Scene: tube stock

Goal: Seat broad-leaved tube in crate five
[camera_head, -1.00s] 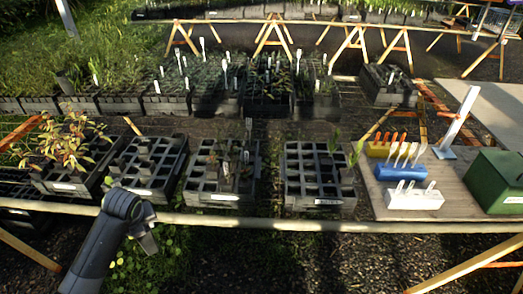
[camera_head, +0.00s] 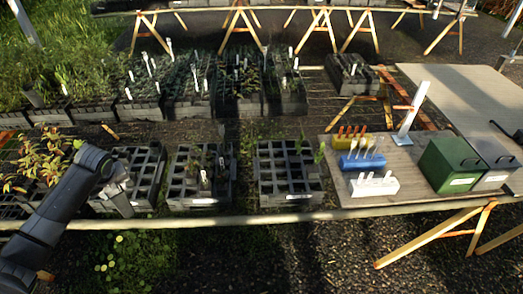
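Black crates with square cells stand in a row on the near bench. A leafy green seedling (camera_head: 320,153) stands at the right edge of the rightmost crate (camera_head: 290,190); I cannot tell whether it is the broad-leaved tube. Another crate (camera_head: 185,200) holds a few small plants and white tags, and the crate to its left (camera_head: 150,190) is partly behind my arm. Crate labels are too small to read, so crate five is not identifiable. My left gripper (camera_head: 122,203) points down by that partly hidden crate's front; its fingers are unclear. My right gripper is not in view.
Reddish-leaved plants (camera_head: 30,165) fill the far-left crate. Planted trays (camera_head: 140,108) stand behind. Bench rail (camera_head: 260,221) runs in front.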

